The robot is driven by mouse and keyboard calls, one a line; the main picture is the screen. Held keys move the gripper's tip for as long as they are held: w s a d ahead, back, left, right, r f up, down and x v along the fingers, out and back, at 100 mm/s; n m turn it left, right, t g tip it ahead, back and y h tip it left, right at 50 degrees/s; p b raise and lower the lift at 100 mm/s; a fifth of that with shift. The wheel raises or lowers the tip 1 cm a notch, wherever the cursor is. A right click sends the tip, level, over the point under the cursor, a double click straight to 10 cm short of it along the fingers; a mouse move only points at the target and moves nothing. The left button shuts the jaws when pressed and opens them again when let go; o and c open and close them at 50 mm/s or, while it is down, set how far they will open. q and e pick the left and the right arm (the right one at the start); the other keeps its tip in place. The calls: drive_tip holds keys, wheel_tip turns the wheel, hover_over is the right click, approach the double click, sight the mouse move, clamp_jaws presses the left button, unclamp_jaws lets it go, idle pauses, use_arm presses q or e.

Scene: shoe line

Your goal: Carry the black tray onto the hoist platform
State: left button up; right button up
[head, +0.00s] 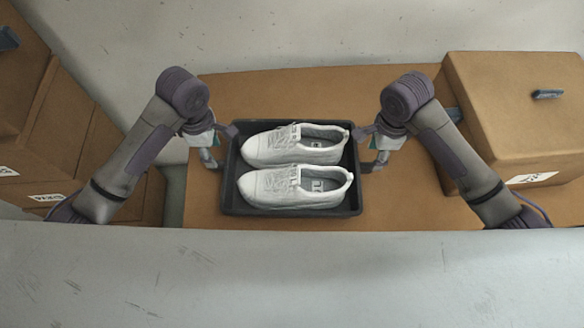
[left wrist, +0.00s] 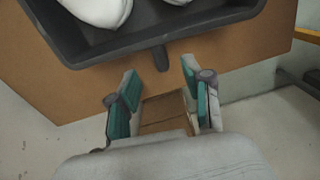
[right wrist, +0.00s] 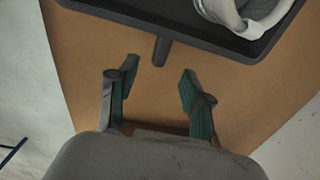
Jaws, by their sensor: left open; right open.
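The black tray (head: 292,213) lies on a brown surface in the middle of the head view. It holds two white shoes (head: 293,188), side by side with toes to the left. My left gripper (head: 216,148) is open at the tray's left side. In the left wrist view, a short black handle (left wrist: 160,58) on the tray's side points between its spread teal-lined fingers (left wrist: 160,80). My right gripper (head: 372,153) is open at the tray's right side. In the right wrist view, the right handle (right wrist: 161,52) lies ahead of the open fingers (right wrist: 158,80). I cannot make out the hoist platform.
A large brown box (head: 510,110) with a dark handle stands to the right, close to my right arm. More brown boxes (head: 60,130) stand at the left. The brown surface (head: 300,90) behind the tray is bare.

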sight(220, 167)
use_arm(q)
wheel_tip(220, 167, down, 9)
drive_tip(key=shift+f, duration=0.1)
use_arm(e)
wheel_tip(220, 167, down, 9)
drive_tip(key=shift+f, duration=0.1)
use_arm(q)
clamp_jaws()
use_arm(e)
clamp_jaws()
